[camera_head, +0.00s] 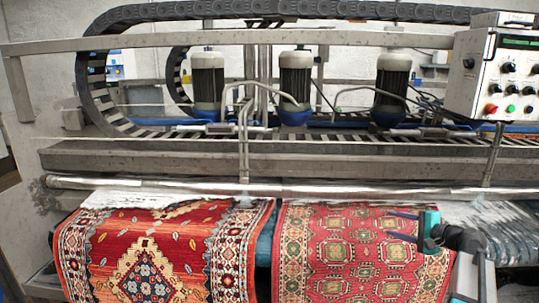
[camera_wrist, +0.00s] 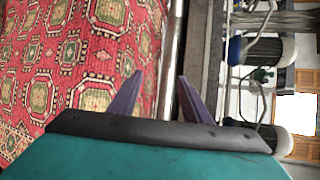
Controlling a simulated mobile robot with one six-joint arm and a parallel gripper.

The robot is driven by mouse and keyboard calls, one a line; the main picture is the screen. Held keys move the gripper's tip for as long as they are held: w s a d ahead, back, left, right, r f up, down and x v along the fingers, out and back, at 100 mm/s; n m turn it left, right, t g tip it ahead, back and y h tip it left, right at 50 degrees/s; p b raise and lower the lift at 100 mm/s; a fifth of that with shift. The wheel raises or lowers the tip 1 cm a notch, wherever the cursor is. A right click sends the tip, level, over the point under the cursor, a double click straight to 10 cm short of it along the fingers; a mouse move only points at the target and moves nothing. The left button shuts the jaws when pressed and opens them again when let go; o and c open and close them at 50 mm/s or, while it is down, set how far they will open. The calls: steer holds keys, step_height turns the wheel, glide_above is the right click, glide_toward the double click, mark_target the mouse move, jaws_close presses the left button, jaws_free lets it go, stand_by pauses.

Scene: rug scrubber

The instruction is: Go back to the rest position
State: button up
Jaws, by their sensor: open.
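My gripper (camera_head: 390,224) shows at the lower right in the head view, in front of the right-hand red rug (camera_head: 335,250). Its body is teal and black, and its two purple fingers point left. In the wrist view my gripper (camera_wrist: 160,76) has its fingers spread apart with nothing between them. The right-hand rug fills the left of the wrist view (camera_wrist: 80,60). I cannot tell how far the fingers are from the rug, but no contact shows.
A second red rug (camera_head: 150,255) hangs at the left. Behind the rugs runs a metal roller bar (camera_head: 330,190) and a machine frame with three motors (camera_head: 295,80). A control panel (camera_head: 505,75) with knobs and buttons stands at the upper right. Wet plastic-like sheeting (camera_head: 500,225) lies at the right.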

steer(key=s+a+f+n+g+y, duration=0.1)
steer(key=s+a+f+g, duration=0.15)
steer(key=a+f, duration=0.75)
steer(key=s+a+f+n+g, duration=0.1)
steer(key=a+f+g, duration=0.2)
steer(key=a+f, duration=0.75)
steer(key=s+a+f+n+g, duration=0.25)
steer(key=s+a+f, duration=0.4)
steer(key=f, duration=0.35)
steer(key=s+a+f+n+g, duration=0.1)
steer(key=s+a+f+g, duration=0.2)
steer(key=s+a+f, duration=0.5)
steer(key=s+a+f+n+g+h, duration=0.1)
steer(key=s+f+n+g+h, duration=0.3)
steer(key=s+f, duration=1.3)
steer(key=s+d+n+g+h, duration=0.3)
steer(key=s+d+n, duration=0.2)
steer(key=s+d, duration=0.4)
steer(key=s, duration=0.4)
steer(key=shift+h, duration=0.4)
